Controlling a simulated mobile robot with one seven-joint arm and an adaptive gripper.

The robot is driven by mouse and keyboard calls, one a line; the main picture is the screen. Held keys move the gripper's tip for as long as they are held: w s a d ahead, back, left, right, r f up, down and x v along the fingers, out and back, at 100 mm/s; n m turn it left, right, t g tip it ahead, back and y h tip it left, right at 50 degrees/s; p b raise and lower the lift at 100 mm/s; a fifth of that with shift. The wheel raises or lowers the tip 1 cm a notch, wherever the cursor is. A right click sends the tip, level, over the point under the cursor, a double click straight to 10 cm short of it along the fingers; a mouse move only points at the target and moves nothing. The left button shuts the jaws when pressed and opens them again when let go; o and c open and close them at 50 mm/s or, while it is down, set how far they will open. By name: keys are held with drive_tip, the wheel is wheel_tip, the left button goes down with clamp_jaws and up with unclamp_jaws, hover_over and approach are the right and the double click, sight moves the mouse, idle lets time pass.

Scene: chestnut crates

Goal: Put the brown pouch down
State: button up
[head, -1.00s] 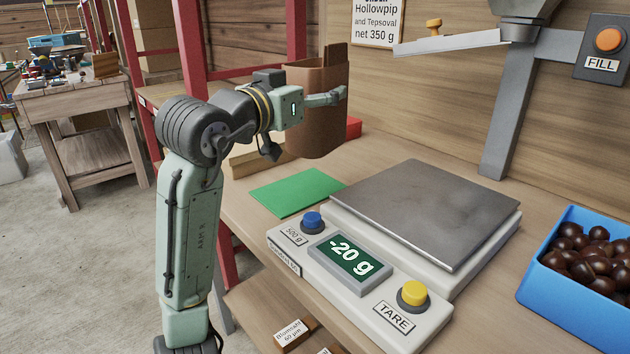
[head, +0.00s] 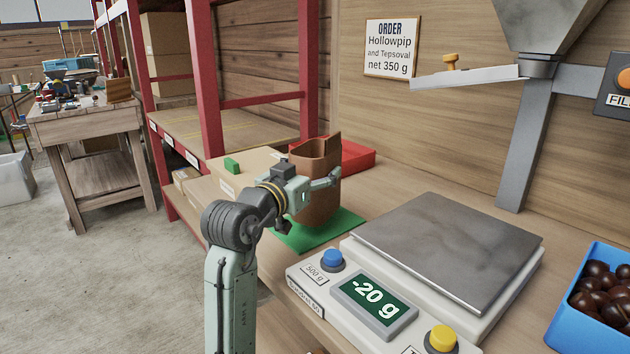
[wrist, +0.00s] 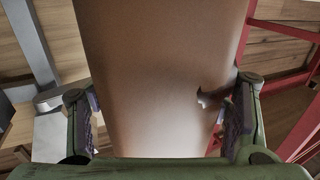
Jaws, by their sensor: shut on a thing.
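The brown pouch (head: 318,190) is upright and open at the top in the head view. My gripper (head: 322,186) is shut on its side, with a finger across the near face. The pouch is over the green mat (head: 335,231) beside the scale; I cannot tell whether its base touches the mat. In the wrist view the pouch (wrist: 155,80) fills the middle, between the two fingers of my gripper (wrist: 160,125).
The scale (head: 440,240) reads -20 g, its plate empty. A blue crate of chestnuts (head: 575,292) stands at the right. A red tray (head: 357,157) and a cardboard box (head: 240,168) are behind the pouch. A hopper chute (head: 475,77) overhangs the scale.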

drive_tip(key=shift+f, duration=1.05)
drive_tip(key=shift+f, duration=0.1)
drive_tip(key=shift+f, duration=0.15)
drive_tip(key=o, duration=1.7)
drive_tip(key=shift+r, duration=0.35)
drive_tip(key=b+v, duration=0.2)
drive_tip(key=v, duration=1)
drive_tip(key=shift+f, duration=0.2)
